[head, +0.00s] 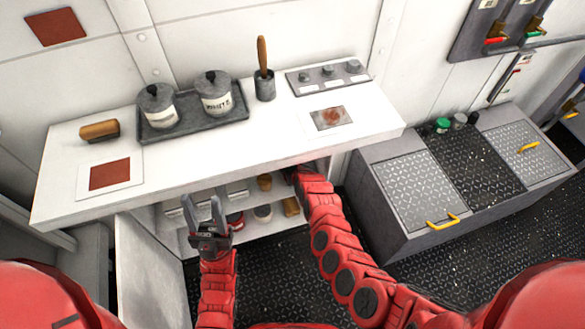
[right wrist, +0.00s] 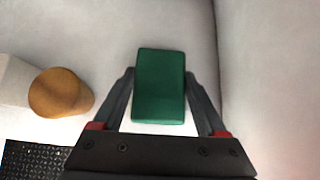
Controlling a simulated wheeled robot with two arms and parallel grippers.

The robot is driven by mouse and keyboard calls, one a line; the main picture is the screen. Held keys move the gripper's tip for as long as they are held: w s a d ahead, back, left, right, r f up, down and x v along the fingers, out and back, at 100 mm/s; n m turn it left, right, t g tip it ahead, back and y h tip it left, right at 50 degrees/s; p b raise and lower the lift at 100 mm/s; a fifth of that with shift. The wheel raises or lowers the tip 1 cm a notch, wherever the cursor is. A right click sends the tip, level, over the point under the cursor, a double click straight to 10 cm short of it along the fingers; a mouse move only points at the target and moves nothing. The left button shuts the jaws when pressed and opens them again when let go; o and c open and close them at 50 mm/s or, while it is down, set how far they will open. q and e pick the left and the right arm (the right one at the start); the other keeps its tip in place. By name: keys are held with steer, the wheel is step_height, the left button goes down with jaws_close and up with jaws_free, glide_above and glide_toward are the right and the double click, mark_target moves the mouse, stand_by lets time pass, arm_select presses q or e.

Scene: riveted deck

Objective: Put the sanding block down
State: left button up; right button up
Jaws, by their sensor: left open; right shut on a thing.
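The sanding block, a green block (right wrist: 159,86), sits between the fingers of my right gripper (right wrist: 160,98) in the right wrist view. The fingers are shut on its two sides. A pale surface lies behind it; I cannot tell whether the block touches it. In the head view the right arm reaches under the front edge of the white counter (head: 215,160), so the right gripper and the block are mostly hidden there. My left gripper (head: 203,209) is open and empty, in front of the shelf below the counter.
On the counter stand a tray (head: 193,126) with two lidded pots and a brush (head: 99,130). A metal chest (head: 400,185) stands right.

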steer(key=shift+f, duration=0.15)
steer(key=shift+f+b, duration=0.2)
steer(key=shift+b, duration=0.15)
steer(key=o, duration=1.4)
steer(key=shift+r, duration=0.1)
steer(key=shift+r+p, duration=0.2)
steer(key=shift+p, duration=0.2)
steer(key=shift+s+r, duration=0.3)
steer(key=shift+s, duration=0.05)
steer(key=shift+p+v, duration=0.55)
steer(key=shift+v, duration=4.95)
